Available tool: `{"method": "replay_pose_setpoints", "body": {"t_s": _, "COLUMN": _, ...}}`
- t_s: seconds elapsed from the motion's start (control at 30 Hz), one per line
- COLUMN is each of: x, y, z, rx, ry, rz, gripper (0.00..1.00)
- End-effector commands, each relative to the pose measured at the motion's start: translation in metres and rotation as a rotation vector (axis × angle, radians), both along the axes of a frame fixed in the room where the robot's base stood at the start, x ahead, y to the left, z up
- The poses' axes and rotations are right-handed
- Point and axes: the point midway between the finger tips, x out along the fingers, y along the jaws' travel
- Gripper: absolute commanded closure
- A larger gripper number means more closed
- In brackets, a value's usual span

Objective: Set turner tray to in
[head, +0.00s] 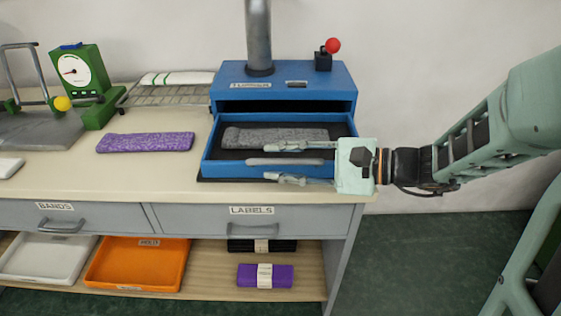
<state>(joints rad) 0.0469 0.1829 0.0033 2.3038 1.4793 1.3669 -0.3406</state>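The turner (285,84) is a blue box at the right end of the bench. Its blue tray (209,158) is pulled out toward the front. A grey knitted piece (262,135) lies in the tray. A grey bar handle (285,161) runs along the tray's front. My gripper (276,163) comes in from the right with its fingers spread apart. One finger is above the handle in the picture and one is below it. The fingers look open around the handle; I cannot tell whether they touch it.
A purple knitted piece (146,142) lies on the bench left of the turner. Behind it stands a wire rack (170,95) with a white cloth. A red-knobbed lever (328,52) stands on the turner. Closed drawers are below, the right one labelled LABELS (251,218).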

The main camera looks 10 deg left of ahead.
Motion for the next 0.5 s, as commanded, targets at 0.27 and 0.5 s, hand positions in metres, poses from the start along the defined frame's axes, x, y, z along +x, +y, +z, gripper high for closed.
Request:
{"method": "replay_pose_setpoints", "body": {"t_s": 0.27, "x": 0.0002, "y": -0.0002, "z": 0.0002, "rx": 0.000, "ry": 0.000, "rz": 0.000, "gripper": 0.82}}
{"method": "replay_pose_setpoints", "body": {"t_s": 0.5, "x": 0.0002, "y": -0.0003, "z": 0.0002, "rx": 0.000, "ry": 0.000, "rz": 0.000, "gripper": 1.00}}
